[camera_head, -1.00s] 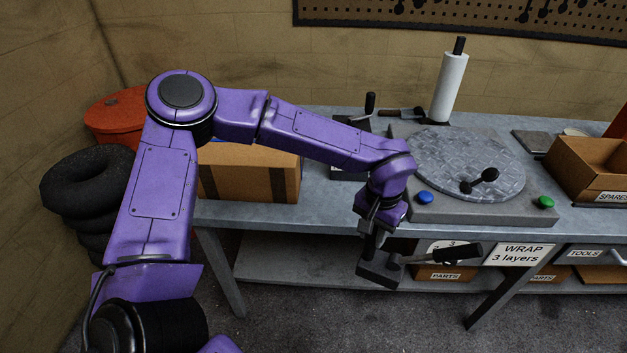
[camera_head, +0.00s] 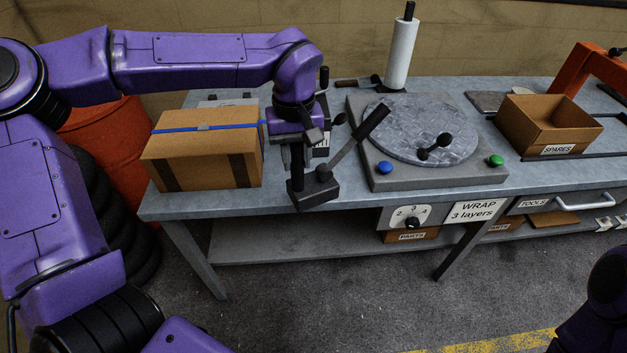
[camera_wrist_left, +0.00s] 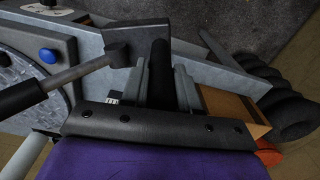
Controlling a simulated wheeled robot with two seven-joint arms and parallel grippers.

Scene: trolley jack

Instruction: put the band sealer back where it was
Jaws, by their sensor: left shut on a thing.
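The band sealer (camera_head: 315,192) is a dark block with an upright post and a slanted lever ending in a black handle. My left gripper (camera_head: 295,150) is shut on its post and holds it upright at the bench's front edge, right of the carton. Whether its base touches the bench, I cannot tell. In the left wrist view, the gripper's fingers (camera_wrist_left: 163,85) stand either side of the black post, and the sealer's block (camera_wrist_left: 130,40) and lever show beyond. A labelled plate (camera_head: 322,141) on the bench behind is partly hidden by the sealer and gripper. My right gripper is out of view.
A carton (camera_head: 205,160) with a blue strap stands left of the sealer. A turntable (camera_head: 425,128) with blue and green buttons is to the right, its film roll (camera_head: 400,52) behind. An open SPARES box (camera_head: 545,128) stands further right. Tyres (camera_head: 92,215) and a red drum (camera_head: 110,150) are left.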

